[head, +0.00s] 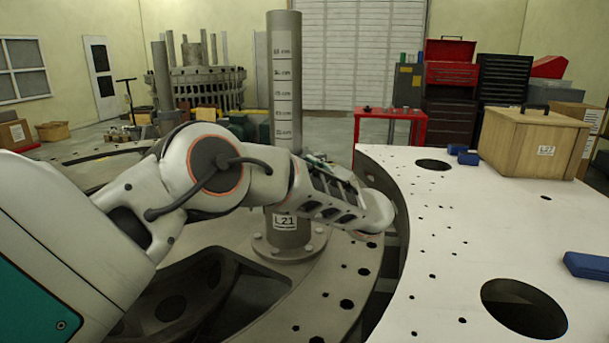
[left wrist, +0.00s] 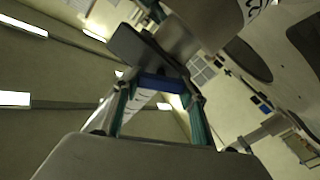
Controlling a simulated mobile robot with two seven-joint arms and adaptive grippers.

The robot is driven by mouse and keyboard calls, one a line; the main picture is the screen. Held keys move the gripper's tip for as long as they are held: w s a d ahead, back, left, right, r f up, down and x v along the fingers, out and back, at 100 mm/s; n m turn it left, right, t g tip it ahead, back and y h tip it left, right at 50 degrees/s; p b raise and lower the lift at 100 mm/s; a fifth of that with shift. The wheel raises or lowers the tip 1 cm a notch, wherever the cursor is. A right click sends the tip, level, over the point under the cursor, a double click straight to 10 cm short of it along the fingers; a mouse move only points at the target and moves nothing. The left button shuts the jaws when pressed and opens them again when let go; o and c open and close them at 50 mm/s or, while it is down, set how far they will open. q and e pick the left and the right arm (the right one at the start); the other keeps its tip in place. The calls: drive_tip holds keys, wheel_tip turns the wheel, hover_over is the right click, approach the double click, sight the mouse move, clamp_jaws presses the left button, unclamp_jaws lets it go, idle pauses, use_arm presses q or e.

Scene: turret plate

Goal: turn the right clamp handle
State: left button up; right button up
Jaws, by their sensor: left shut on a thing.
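My left gripper (left wrist: 157,92) shows in the left wrist view with its two teal fingers shut on a blue handle (left wrist: 162,83). The handle lies crosswise between the fingertips, just below a dark grey block (left wrist: 143,47). In the head view my left arm (head: 240,170) reaches across from the left to the white plate's curved edge, and its gripper is hidden there. I cannot tell from that view which clamp the handle belongs to. My right gripper is in neither view.
A grey post (head: 284,80) marked L21 stands just behind my left arm. The white plate (head: 450,250) has large round holes. A wooden box (head: 530,140), small blue blocks (head: 468,158) and another blue piece (head: 587,265) sit on it. A red table (head: 390,118) stands behind.

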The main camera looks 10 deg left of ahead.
use_arm(q)
drive_tip(key=n+b, duration=0.1)
drive_tip(key=n, duration=0.1)
drive_tip(key=shift+a+f+n, duration=0.1)
drive_tip(key=shift+n, duration=0.3)
drive_tip(key=n, duration=0.2)
drive_tip(key=shift+n, duration=0.4)
drive_tip(key=n+b, duration=0.1)
drive_tip(key=n, duration=0.1)
drive_tip(key=shift+s+a+n, duration=0.1)
drive_tip(key=shift+n, duration=0.2)
drive_tip(key=n, duration=0.2)
drive_tip(key=shift+f+n, duration=0.1)
drive_tip(key=shift+n, duration=0.8)
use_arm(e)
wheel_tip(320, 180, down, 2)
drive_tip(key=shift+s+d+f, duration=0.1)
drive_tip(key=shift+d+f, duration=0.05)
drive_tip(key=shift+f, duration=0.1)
use_arm(q)
drive_tip(key=o, duration=1.1)
drive_tip(key=shift+f, duration=0.1)
drive_tip(key=shift+o, duration=0.2)
